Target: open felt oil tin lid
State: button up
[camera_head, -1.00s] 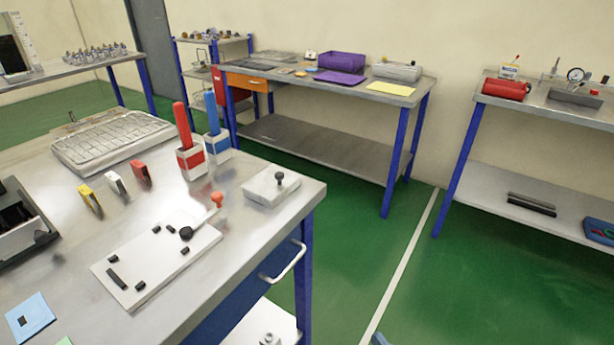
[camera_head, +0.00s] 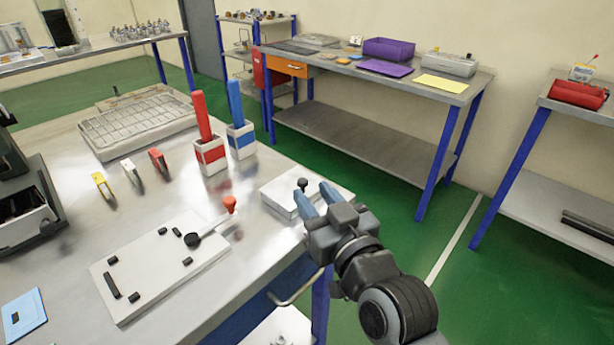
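A flat, pale, square tin (camera_head: 280,199) with a black knob (camera_head: 302,184) on top sits at the right corner of the near metal workbench. It looks like the oil tin, and its lid looks closed. My gripper (camera_head: 313,190) comes in from the lower right with its two blue fingers spread apart and nothing visible between them. In the picture the fingertips overlap the tin's right part, close to the knob. I cannot tell whether they touch it. The gripper hides part of the tin's front right side.
On the workbench (camera_head: 75,215) stand a red-handled holder (camera_head: 211,155), a blue-handled holder (camera_head: 241,140) and a white plate (camera_head: 150,275) with a red-tipped lever (camera_head: 230,205). A wire-topped tray (camera_head: 135,125) lies behind. Green floor is free to the right.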

aim_at(304, 183)
jog(key=shift+x, duration=2.75)
jog(key=shift+c, duration=0.3)
grip_shut()
